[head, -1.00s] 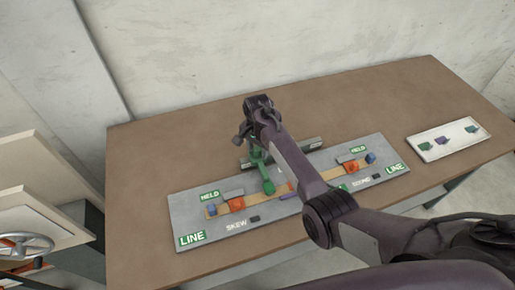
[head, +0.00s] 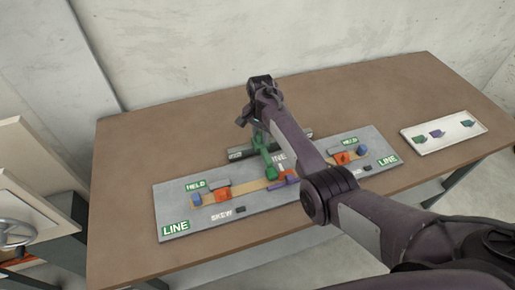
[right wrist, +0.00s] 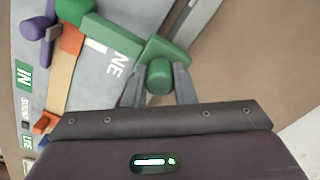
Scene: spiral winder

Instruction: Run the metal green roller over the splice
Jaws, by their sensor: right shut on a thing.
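A metal green roller (head: 268,158) stands over the tan strip (head: 245,187) on the grey board (head: 195,222). My right gripper (right wrist: 158,84) is shut on the roller's green handle part, between its two grey fingers. The roller's long green body (right wrist: 112,36) reaches away to the upper left in the right wrist view. The splice itself is hard to make out, and my right arm hides part of the strip. My left gripper is not in view.
Orange blocks (head: 222,195) and blue blocks (head: 196,199) sit towards the strip's ends, near the HELD labels. A white tray (head: 413,144) with small coloured pieces is at right. The table's back left is clear.

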